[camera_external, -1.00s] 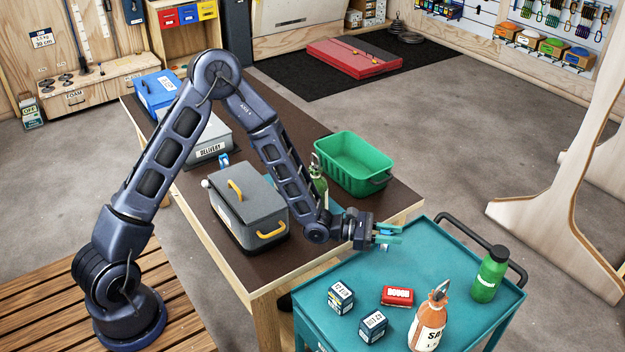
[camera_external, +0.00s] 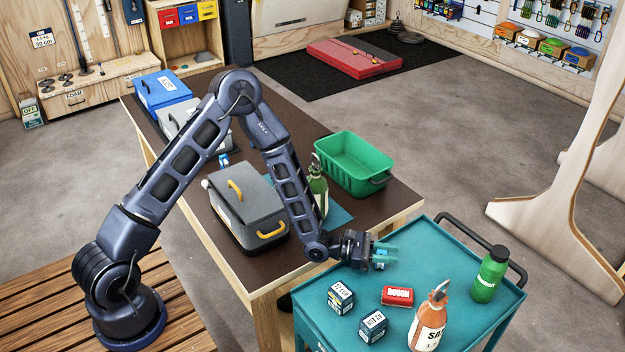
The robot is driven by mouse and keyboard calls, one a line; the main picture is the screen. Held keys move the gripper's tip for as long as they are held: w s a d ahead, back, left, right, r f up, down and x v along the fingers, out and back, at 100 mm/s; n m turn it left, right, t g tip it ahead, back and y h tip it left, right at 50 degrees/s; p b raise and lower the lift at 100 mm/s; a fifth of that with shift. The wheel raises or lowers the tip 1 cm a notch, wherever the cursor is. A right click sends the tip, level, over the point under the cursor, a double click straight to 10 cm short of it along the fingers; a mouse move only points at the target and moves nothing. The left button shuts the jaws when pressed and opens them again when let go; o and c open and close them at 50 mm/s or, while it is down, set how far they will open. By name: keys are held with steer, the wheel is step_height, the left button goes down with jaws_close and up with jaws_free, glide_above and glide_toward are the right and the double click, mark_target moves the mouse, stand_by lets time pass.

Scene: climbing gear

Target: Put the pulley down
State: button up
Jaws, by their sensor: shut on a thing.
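My gripper (camera_external: 388,256) is shut on the pulley (camera_external: 380,258), a small light-blue thing, mostly hidden between the greenish fingers. It is over the far-left part of the teal cart top (camera_external: 432,268), close above it. Whether the pulley touches the cart top I cannot tell.

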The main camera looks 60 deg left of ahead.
steer(key=shift+f, duration=0.1)
steer(key=o, duration=1)
steer(key=v, duration=0.7)
steer(key=shift+s+a, duration=0.15)
steer(key=shift+s, duration=0.05)
steer(key=s+d+r+m+g, duration=0.2)
steer(key=s+r+m+g, duration=1.1)
steer(key=s+r+m, duration=0.65)
steer(key=s+a+r+m+t+y, duration=0.2)
steer(key=s+a+r+y, duration=0.4)
steer(key=s+a, duration=0.4)
steer(key=s+a+r+m+t+y, duration=0.2)
steer(key=s+a+r+m+y, duration=0.3)
steer(key=s+a, duration=0.6)
steer(key=shift+s+a+r+t+y, duration=0.3)
steer(key=shift+a+r+t+y, duration=0.1)
steer(key=shift+r+y, duration=0.5)
